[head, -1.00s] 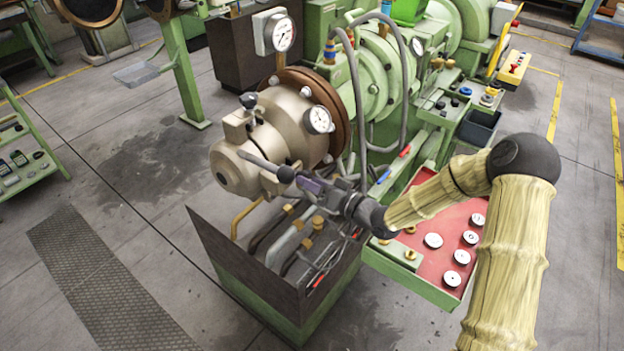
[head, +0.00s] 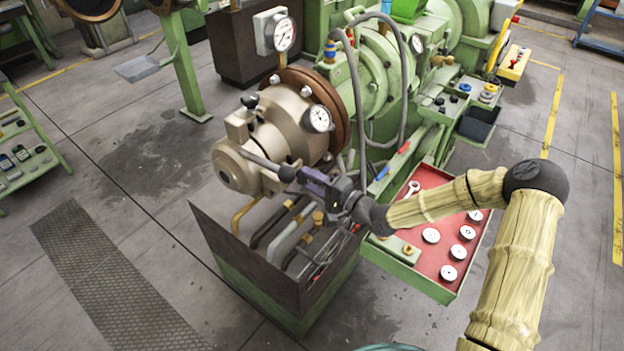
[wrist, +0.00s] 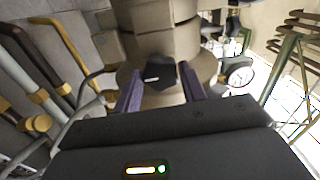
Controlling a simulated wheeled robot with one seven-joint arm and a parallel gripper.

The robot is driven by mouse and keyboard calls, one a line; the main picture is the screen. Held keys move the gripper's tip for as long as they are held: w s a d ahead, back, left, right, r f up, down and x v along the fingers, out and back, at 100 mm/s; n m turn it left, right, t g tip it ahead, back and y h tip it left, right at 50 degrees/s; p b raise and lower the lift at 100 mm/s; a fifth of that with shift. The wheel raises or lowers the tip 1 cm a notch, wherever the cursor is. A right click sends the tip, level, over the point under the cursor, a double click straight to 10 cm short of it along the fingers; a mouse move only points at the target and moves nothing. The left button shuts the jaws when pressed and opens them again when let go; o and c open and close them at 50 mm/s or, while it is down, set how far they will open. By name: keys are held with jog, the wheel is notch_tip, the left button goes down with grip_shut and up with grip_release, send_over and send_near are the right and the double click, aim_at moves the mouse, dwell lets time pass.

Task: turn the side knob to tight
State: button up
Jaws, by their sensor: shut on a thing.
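In the wrist view the dark knob (wrist: 162,73) sits between the two purple fingers (wrist: 160,88), in front of the beige housing. The fingers partly cover the knob in the head view, so the exact contact is hidden. No marking for tight is readable.
A dark open-topped box (head: 240,250) with several pipes stands below the extruder head. A red tray (head: 432,262) with white round parts lies under my forearm.

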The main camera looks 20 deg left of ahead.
jog(key=shift+m, duration=0.5)
jog(key=o, duration=1)
jog(key=shift+d, duration=0.1)
jog(key=b+v, duration=0.3)
jog(key=v, duration=1.4)
jog(key=shift+d, duration=0.15)
